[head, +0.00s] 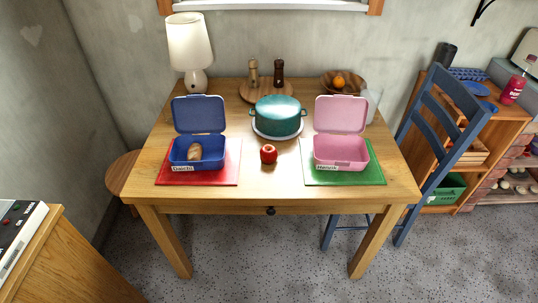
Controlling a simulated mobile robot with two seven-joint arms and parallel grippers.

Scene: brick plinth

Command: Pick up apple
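A red apple (268,154) sits on the wooden table (270,190), near its front middle, between two open lunch boxes. The blue lunch box (183,161) on the left stands on a red mat with its lid up and holds a bread roll (194,152). The pink lunch box (341,165) on the right stands on a green mat with its lid up and looks empty. Neither of my grippers shows in the head view.
A teal pot (278,116) stands on a white plate behind the apple. A lamp (189,48), pepper mills on a round board and a fruit bowl (327,82) line the back. A blue chair (440,125) stands at the right side. The table in front of the apple is clear.

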